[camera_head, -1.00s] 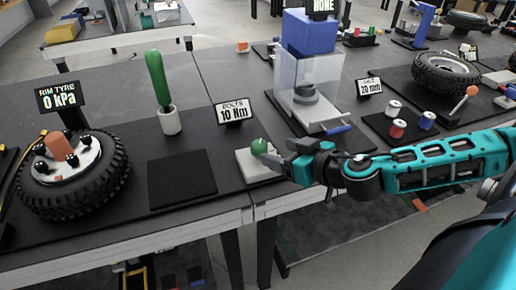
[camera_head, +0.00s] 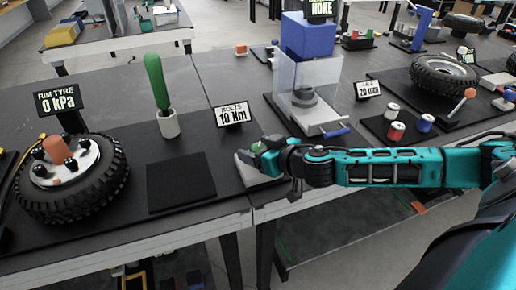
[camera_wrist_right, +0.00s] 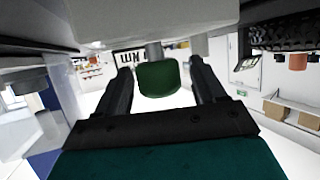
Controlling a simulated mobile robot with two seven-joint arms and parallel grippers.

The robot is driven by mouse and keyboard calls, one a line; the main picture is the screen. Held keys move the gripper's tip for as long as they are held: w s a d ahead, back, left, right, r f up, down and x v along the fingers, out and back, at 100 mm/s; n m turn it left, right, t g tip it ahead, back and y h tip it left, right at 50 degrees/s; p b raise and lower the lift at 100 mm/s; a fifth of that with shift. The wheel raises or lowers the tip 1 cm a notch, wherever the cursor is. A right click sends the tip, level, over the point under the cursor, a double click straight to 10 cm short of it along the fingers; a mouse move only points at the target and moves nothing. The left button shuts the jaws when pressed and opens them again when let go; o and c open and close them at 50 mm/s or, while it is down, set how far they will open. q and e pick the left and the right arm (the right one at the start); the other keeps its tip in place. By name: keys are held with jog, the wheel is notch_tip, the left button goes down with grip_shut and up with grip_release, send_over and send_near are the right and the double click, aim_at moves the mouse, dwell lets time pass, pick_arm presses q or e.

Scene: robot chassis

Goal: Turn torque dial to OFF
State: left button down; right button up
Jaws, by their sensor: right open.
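The torque dial is a green knob (camera_head: 258,147) on a pale grey base block (camera_head: 249,172) at the table's front edge. My right gripper (camera_head: 262,155) reaches in from the right at the dial and partly hides the knob. In the right wrist view the green knob (camera_wrist_right: 158,78) shows between the two black fingers (camera_wrist_right: 160,88), with gaps on both sides. The gripper is open. My left gripper is not in view.
A tyre on a rim (camera_head: 72,178) with a "0 kPa" sign (camera_head: 62,100) stands at the left. A green-handled tool stands in a white holder (camera_head: 169,123). A black pad (camera_head: 181,181) lies left of the dial. A clear box (camera_head: 310,85) and small cans (camera_head: 396,131) stand to the right.

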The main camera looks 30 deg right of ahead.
jog(key=shift+c, duration=0.3)
jog(key=c, duration=0.9)
